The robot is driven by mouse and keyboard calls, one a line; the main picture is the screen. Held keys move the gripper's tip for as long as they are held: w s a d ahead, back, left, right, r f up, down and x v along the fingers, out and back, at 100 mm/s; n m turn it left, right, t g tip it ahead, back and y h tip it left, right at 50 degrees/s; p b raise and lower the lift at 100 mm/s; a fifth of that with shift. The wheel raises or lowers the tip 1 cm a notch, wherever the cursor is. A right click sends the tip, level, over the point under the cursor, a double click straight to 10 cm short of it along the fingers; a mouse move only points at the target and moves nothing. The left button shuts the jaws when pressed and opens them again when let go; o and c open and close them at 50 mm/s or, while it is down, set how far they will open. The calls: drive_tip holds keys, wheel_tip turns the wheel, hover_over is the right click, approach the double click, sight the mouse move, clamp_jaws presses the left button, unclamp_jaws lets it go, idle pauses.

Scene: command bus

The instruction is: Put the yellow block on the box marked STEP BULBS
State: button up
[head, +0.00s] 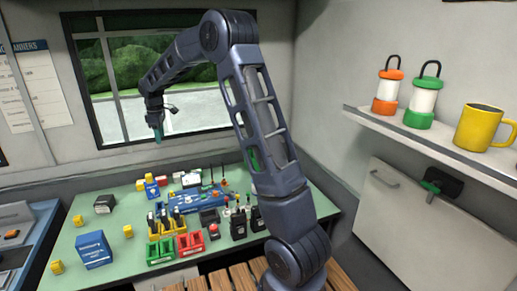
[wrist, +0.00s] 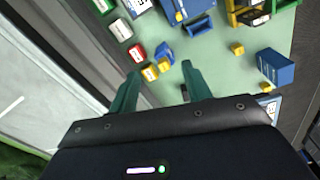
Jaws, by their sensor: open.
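Several small yellow blocks lie on the green table. In the head view one is at the left (head: 78,220), one nearer the middle (head: 128,231) and one at the front left (head: 57,267). A blue box with white lettering (head: 93,250) stands among them and also shows in the wrist view (wrist: 276,68). I cannot read STEP BULBS on any box. My gripper (head: 158,133) is open and empty, high above the table's back by the window. In the wrist view its green fingers (wrist: 160,72) are spread, with small blue-and-yellow items well below between them.
A green crate (head: 160,252) and a red crate (head: 190,243) stand at the table's front. A black box (head: 104,203) is at the left. Black radios (head: 238,224) stand to the right. A wall shelf (head: 440,140) holds lanterns and a yellow mug (head: 481,128).

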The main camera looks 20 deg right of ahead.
drive_tip(key=s+d+r+m+t, duration=0.1)
drive_tip(key=s+d+r+m, duration=0.4)
drive_tip(key=s+d, duration=0.5)
drive_tip(key=s+d+r+m+t, duration=0.1)
drive_tip(key=s+d+r+m, duration=0.2)
drive_tip(key=s+d+r, duration=0.7)
drive_tip(key=s+d+f+m, duration=0.2)
drive_tip(key=s+d, duration=0.1)
drive_tip(key=s, duration=0.4)
drive_tip(key=s+d+f+m+t, duration=0.1)
drive_tip(key=s+d+f+m, duration=0.1)
drive_tip(key=s, duration=0.6)
drive_tip(key=s+d+f+m, duration=0.3)
drive_tip(key=s+d, duration=0.1)
drive_tip(key=s, duration=0.4)
drive_tip(key=shift+t, duration=0.4)
